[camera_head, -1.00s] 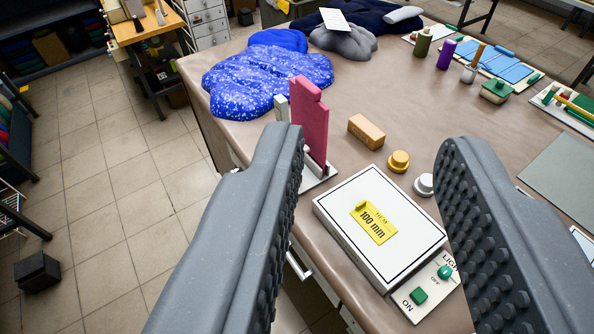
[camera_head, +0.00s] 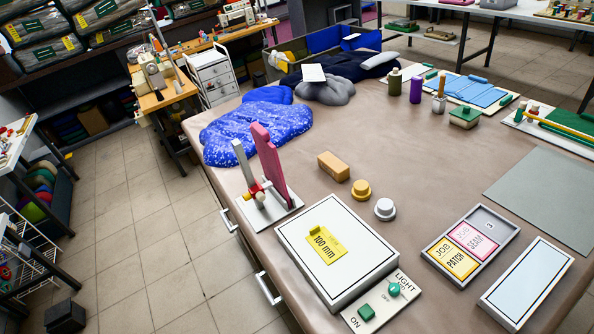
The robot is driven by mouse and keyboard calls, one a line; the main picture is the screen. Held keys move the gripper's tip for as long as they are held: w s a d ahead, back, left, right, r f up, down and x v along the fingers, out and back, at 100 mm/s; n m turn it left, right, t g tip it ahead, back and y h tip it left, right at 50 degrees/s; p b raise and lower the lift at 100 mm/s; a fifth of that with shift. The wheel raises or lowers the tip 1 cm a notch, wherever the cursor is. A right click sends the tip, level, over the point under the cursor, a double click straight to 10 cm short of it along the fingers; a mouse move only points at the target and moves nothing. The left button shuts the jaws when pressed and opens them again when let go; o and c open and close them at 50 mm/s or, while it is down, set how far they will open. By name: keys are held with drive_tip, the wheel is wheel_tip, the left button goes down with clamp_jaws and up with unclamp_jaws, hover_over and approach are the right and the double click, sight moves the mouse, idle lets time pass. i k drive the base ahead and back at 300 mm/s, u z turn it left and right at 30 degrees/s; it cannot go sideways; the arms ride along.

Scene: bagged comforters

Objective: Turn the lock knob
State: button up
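An upright fixture stands near the table's left edge, with a pink board (camera_head: 270,167) and a grey upright bar (camera_head: 243,162) on a pale base plate (camera_head: 272,211). A small red knob-like part (camera_head: 256,187) with pale rounded parts beside it sits low between the bar and the board. I cannot tell for sure that it is the lock knob. A green knob (camera_head: 393,289) also sits on the light panel (camera_head: 383,310), next to a green button. My gripper is out of view, and nothing visible touches the fixture.
A white box with a yellow 100 mm label (camera_head: 337,247) lies in front of the fixture. A wooden block (camera_head: 333,166), a yellow knob (camera_head: 361,190) and a grey knob (camera_head: 385,208) stand to its right. Blue speckled fabric (camera_head: 255,130) lies behind it. Job cards lie in a tray (camera_head: 428,253).

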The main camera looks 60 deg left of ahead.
sight(247, 196)
drive_tip(key=z, duration=0.75)
drive_tip(key=k, duration=1)
drive_tip(key=u, duration=2.15)
drive_tip(key=i, duration=1)
